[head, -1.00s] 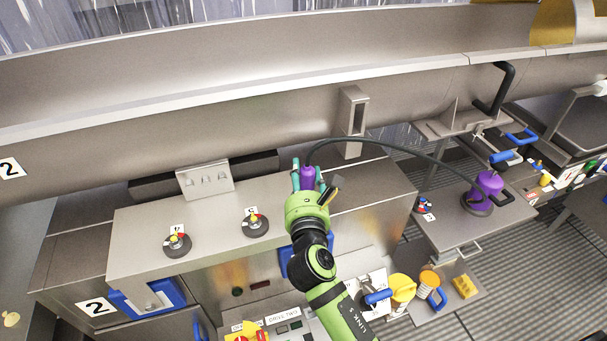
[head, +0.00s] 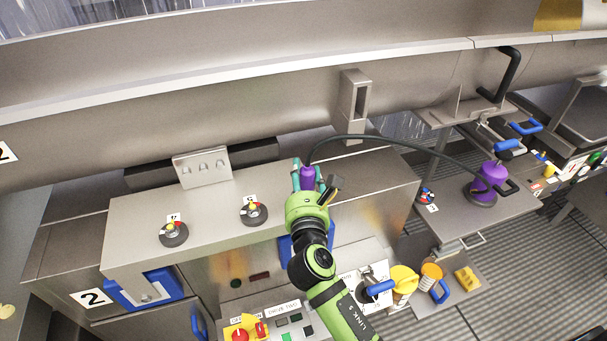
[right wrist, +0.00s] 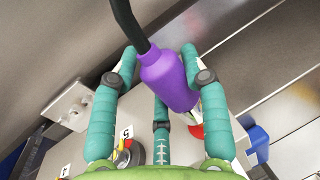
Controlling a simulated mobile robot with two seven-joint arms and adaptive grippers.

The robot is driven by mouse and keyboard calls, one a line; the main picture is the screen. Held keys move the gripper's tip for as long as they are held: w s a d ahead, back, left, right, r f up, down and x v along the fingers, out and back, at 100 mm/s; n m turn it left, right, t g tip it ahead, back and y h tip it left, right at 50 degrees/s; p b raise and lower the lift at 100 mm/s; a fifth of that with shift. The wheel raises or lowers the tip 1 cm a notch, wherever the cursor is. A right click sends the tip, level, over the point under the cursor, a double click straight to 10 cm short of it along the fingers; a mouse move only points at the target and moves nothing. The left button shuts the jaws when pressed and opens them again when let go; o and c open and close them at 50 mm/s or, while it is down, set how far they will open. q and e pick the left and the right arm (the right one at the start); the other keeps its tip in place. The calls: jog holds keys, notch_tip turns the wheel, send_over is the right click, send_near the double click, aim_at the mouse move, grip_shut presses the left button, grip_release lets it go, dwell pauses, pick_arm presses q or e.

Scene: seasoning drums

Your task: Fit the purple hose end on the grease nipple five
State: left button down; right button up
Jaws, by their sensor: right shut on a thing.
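The purple hose end (head: 307,174) is held by my right gripper (head: 308,182), its teal fingers shut around it. In the right wrist view the hose end (right wrist: 170,80) is tilted, with the black hose leaving its top. The grease nipple labelled 5 (right wrist: 127,152) stands to the left of the hose end there, apart from it. In the head view that nipple (head: 253,211) is left of my right gripper on the steel cabinet top. A red and white part (right wrist: 197,128) shows partly behind the hose end's lower tip. My left gripper is out of view.
Another nipple (head: 173,231) stands farther left on the cabinet top. A bracket (head: 202,168) rises at its back, below a big steel trough (head: 250,120). The black hose (head: 400,142) arches right to the purple grease pump (head: 489,182) on a side shelf.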

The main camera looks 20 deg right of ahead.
jog(key=shift+f+b, duration=0.5)
jog(key=shift+f, duration=0.45)
jog(key=shift+f, duration=0.15)
jog(key=o, duration=1.3)
jog(key=shift+o, duration=0.2)
